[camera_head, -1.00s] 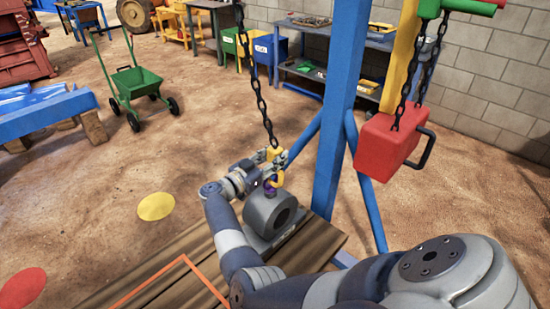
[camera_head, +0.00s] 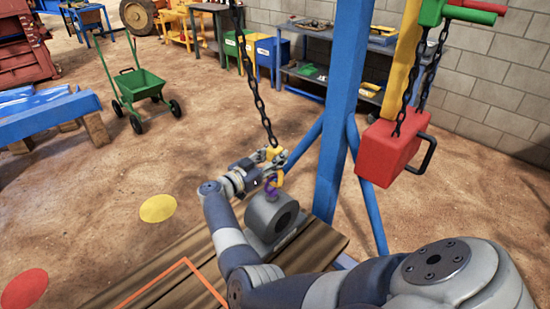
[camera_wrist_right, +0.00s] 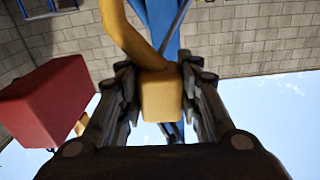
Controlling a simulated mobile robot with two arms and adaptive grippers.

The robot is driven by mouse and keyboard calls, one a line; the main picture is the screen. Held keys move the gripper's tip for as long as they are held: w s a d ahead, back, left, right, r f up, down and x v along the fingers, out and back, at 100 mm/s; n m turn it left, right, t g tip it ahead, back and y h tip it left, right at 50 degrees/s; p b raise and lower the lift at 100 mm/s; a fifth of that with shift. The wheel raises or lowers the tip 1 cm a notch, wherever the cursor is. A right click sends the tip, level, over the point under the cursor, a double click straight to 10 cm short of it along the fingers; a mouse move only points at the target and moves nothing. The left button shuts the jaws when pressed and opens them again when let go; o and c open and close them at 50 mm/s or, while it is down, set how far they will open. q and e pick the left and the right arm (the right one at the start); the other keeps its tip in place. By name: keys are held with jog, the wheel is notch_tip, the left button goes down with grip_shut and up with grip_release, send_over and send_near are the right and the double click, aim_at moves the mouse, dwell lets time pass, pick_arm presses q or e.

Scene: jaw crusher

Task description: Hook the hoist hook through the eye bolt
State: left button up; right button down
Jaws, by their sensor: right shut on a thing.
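The yellow hoist hook (camera_head: 276,180) hangs at the end of a black chain (camera_head: 255,85). My right gripper (camera_head: 270,157) is shut on the hook's yellow upper block. In the right wrist view that block (camera_wrist_right: 160,95) sits between both fingers, with the curved hook shank (camera_wrist_right: 122,30) beyond it. The purple eye bolt (camera_head: 270,187) stands on top of a grey bearing housing (camera_head: 272,216). The hook's lower curve is right at the eye bolt and overlaps it in the picture. I cannot tell whether its tip passes through the eye. My left gripper is not in view.
The housing stands on a wooden bench (camera_head: 311,255). A blue post (camera_head: 345,110) rises just behind it. A red block (camera_head: 392,150) hangs on chains to the right. A green cart (camera_head: 138,84) stands farther off on open dirt floor.

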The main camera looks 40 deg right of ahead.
jog(key=shift+w+r, duration=0.1)
jog(key=shift+r, duration=0.2)
jog(key=c, duration=1.3)
grip_release()
jog(key=shift+o, duration=1.2)
jog(key=shift+f, duration=0.1)
notch_tip(320, 180, up, 10)
jog(key=shift+r, duration=0.1)
